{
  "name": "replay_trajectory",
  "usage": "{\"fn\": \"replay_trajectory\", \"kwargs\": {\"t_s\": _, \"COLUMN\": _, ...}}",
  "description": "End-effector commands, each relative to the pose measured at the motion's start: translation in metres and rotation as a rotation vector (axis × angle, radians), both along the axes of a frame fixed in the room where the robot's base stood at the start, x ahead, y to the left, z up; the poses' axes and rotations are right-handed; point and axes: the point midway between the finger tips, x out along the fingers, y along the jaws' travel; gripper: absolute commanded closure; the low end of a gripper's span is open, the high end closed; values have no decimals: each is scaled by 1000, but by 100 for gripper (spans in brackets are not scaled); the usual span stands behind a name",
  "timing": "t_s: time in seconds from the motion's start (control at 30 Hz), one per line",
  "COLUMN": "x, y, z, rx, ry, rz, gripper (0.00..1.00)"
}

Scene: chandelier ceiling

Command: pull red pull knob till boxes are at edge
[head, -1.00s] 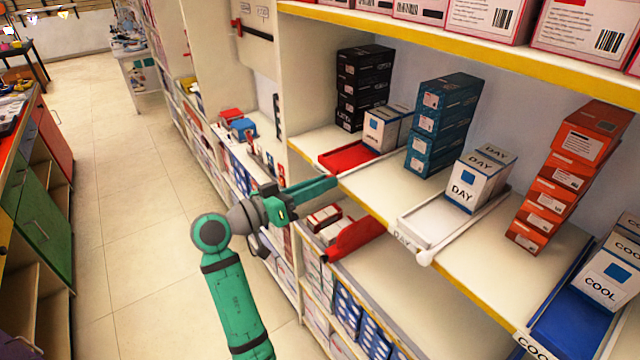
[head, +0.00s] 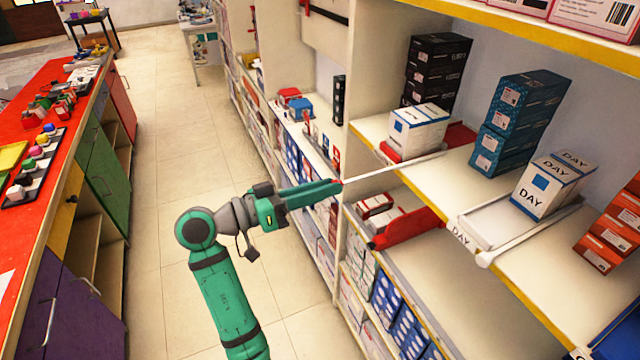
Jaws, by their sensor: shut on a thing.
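My green gripper (head: 338,184) is shut on the small red pull knob (head: 339,181) in front of the upper shelf. A thin white rod (head: 395,168) runs from the knob back over the shelf to the right. The white and blue boxes (head: 418,130) stand upright on the red tray (head: 460,134), close to the yellow front edge of the shelf. Bare red tray shows behind them, and a little red shows at their front. The fingers hide most of the knob.
Black boxes (head: 437,70), teal boxes (head: 515,120) and white DAY boxes (head: 552,185) stand on the same shelf. A red tray (head: 408,228) juts from the shelf below. The tiled aisle (head: 180,130) is clear, with a red-topped counter (head: 45,110) at left.

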Motion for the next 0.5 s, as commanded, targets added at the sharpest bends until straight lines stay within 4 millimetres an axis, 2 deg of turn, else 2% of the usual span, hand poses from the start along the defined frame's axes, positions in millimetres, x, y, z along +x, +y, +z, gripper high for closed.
{"fn": "replay_trajectory", "kwargs": {"t_s": 0.3, "x": -1, "y": 0, "z": 0, "rx": 1, "ry": -1, "rz": -2, "gripper": 100}}
{"fn": "replay_trajectory", "kwargs": {"t_s": 0.33, "x": -1, "y": -1, "z": 0, "rx": 1, "ry": -1, "rz": -2, "gripper": 77}}
{"fn": "replay_trajectory", "kwargs": {"t_s": 0.4, "x": -1, "y": -2, "z": 0, "rx": 0, "ry": -1, "rz": -3, "gripper": 62}}
{"fn": "replay_trajectory", "kwargs": {"t_s": 0.5, "x": -1, "y": -2, "z": 0, "rx": 1, "ry": -1, "rz": -4, "gripper": 62}}
